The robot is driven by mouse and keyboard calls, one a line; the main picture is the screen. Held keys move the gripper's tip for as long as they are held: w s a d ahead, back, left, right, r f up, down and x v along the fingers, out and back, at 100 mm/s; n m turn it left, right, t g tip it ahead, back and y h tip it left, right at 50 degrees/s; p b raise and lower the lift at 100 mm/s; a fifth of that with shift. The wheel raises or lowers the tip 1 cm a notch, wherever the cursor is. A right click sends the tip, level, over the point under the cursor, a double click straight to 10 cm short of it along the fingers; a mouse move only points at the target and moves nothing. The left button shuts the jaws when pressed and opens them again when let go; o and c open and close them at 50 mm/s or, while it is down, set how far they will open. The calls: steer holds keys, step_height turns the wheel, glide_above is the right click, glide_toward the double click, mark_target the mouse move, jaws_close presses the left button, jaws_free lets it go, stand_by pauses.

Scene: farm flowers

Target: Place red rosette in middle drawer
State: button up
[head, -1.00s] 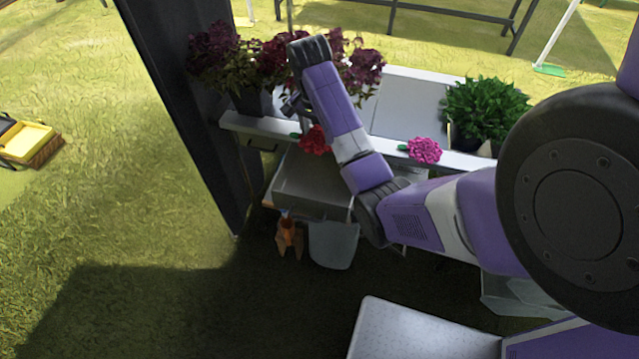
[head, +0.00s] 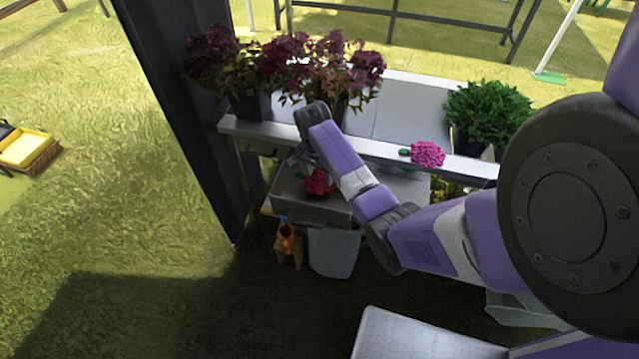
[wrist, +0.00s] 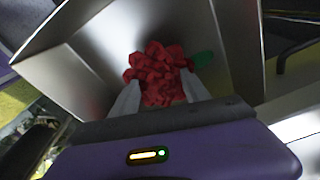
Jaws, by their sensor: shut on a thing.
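The red rosette (head: 319,184) is a ruffled red flower with a green stem end. It shows large in the wrist view (wrist: 157,75), between the two pale fingers of my gripper (wrist: 160,88), which is shut on it. An open grey metal drawer (head: 310,208) sticks out under the table. Its walls (wrist: 238,45) surround the rosette in the wrist view. The rosette is over or inside the drawer; whether it touches the bottom I cannot tell. In the head view my gripper (head: 306,172) is partly hidden by my wrist.
A pink rosette (head: 428,153) lies on the table's front edge (head: 380,148). Dark red potted flowers (head: 325,65) stand behind my wrist, and a green plant (head: 487,108) stands to the right. A grey bucket (head: 334,252) and an orange-handled tool (head: 288,240) are below the drawer.

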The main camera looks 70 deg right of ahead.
mark_target(319, 180)
steer(key=shift+f, duration=1.8)
steer(key=shift+f, duration=0.15)
steer(key=o, duration=1.3)
steer(key=r, duration=0.4)
steer(key=a+r, duration=0.1)
steer(key=r, duration=0.7)
steer(key=shift+w+a+r, duration=0.1)
steer(key=shift+a+r, duration=0.05)
steer(key=shift+a, duration=0.05)
